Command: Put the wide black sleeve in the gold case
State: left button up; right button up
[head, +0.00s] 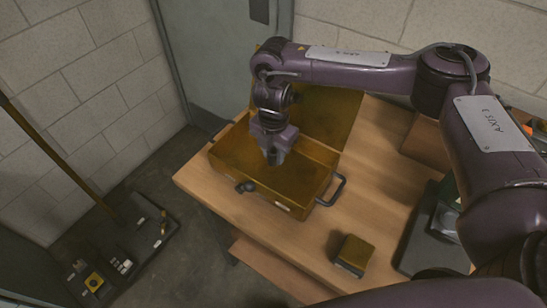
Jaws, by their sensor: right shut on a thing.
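The gold case (228,165) stands open on the wooden table, its lid tilted up at the back. My right gripper (275,158) points down over the inside of the case. It is shut on a small dark thing, which I take for the wide black sleeve; the fingers and the dim light mostly hide it. I cannot tell whether it touches the case floor. My left gripper is not in view.
A small gold and black block (355,254) lies on the table at the front right. A dark tray (418,240) stands at the right, partly behind my arm. The case has a side handle (335,190). A dark board with small parts (120,255) is low at the left.

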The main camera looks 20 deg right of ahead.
aim_at(274, 159)
jog(key=shift+f, duration=1.45)
jog(key=shift+f, duration=0.15)
jog(key=o, duration=1)
jog(key=shift+c, duration=0.2)
notch_tip(274, 159, up, 12)
jog(key=shift+r, duration=0.2)
